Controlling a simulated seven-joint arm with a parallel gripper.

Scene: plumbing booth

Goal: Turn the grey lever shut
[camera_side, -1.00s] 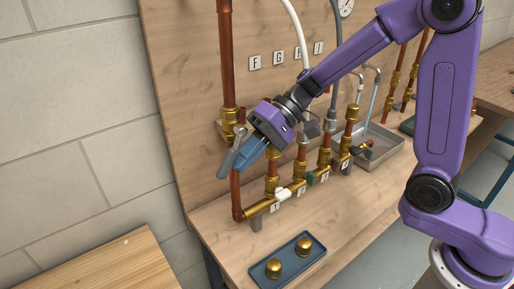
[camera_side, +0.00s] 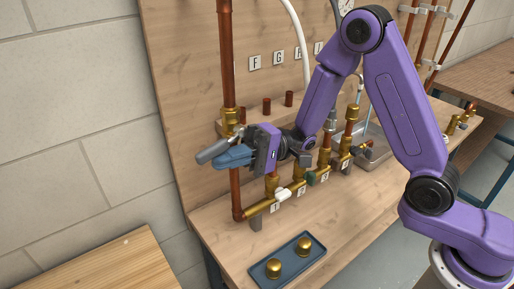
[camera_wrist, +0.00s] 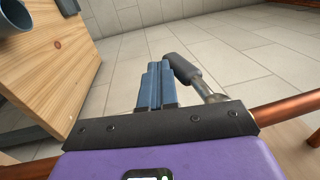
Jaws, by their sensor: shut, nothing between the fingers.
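The grey lever (camera_side: 212,151) sits on the brass valve (camera_side: 231,117) of the tall copper pipe (camera_side: 227,60) at the left of the board. In the side view it sticks out to the left, tipped slightly down. My gripper (camera_side: 222,163) is shut and empty, its blue fingers just below and alongside the lever. In the wrist view my fingers (camera_wrist: 156,74) are together, and the lever's grey grip (camera_wrist: 184,68) lies right beside them on the right. I cannot tell whether they touch. My gripper hides part of the pipe.
A brass manifold with a white lever (camera_side: 284,194) and numbered cards runs below my gripper. A blue tray (camera_side: 262,267) with two brass caps lies in front on the bench. Letter cards (camera_side: 255,62) are on the board. Room to the left of the lever is free.

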